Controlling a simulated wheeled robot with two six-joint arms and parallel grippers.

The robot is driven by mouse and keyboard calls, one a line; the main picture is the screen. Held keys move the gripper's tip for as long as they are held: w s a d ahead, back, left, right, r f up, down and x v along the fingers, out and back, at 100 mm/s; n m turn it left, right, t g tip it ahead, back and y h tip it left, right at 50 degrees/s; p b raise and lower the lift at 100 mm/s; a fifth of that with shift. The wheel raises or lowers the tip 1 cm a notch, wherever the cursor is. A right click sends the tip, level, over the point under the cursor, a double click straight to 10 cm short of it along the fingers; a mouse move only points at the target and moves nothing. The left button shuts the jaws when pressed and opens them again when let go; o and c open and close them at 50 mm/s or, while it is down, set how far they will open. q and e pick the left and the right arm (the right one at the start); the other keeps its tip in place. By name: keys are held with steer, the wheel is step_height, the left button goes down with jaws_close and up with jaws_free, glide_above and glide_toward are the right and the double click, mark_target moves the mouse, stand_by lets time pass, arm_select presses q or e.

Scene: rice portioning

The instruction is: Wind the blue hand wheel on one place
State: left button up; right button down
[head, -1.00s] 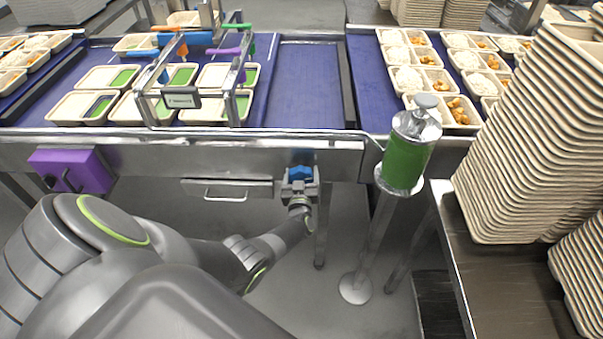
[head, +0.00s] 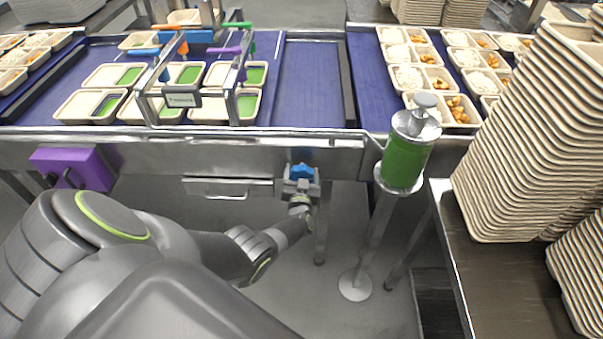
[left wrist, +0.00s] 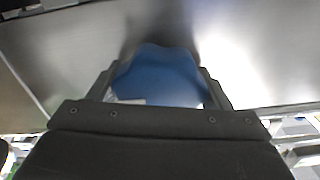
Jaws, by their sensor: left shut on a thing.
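The blue hand wheel (head: 301,171) is on the front of the steel conveyor frame, low and near the middle of the head view. My left gripper (head: 302,182) is shut on it. In the left wrist view the blue wheel (left wrist: 158,76) fills the space between the two dark fingers of my left gripper (left wrist: 157,88), with the steel panel behind it. The wheel's lower part is hidden by the gripper. My right gripper is in neither view.
Trays (head: 90,106) with green portions lie on the blue belt (head: 312,85) under a metal frame. A green cylinder dispenser (head: 405,160) stands right of the wheel. Tall tray stacks (head: 525,140) stand at the right. A purple box (head: 75,168) is on the frame's left.

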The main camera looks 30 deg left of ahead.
arm_select(q)
steer(key=shift+s+f, duration=0.1)
steer(key=shift+f, duration=0.05)
steer(key=o, duration=1)
steer(key=shift+p+v, duration=1.8)
steer(key=shift+v, duration=6.9)
steer(key=shift+d, duration=0.1)
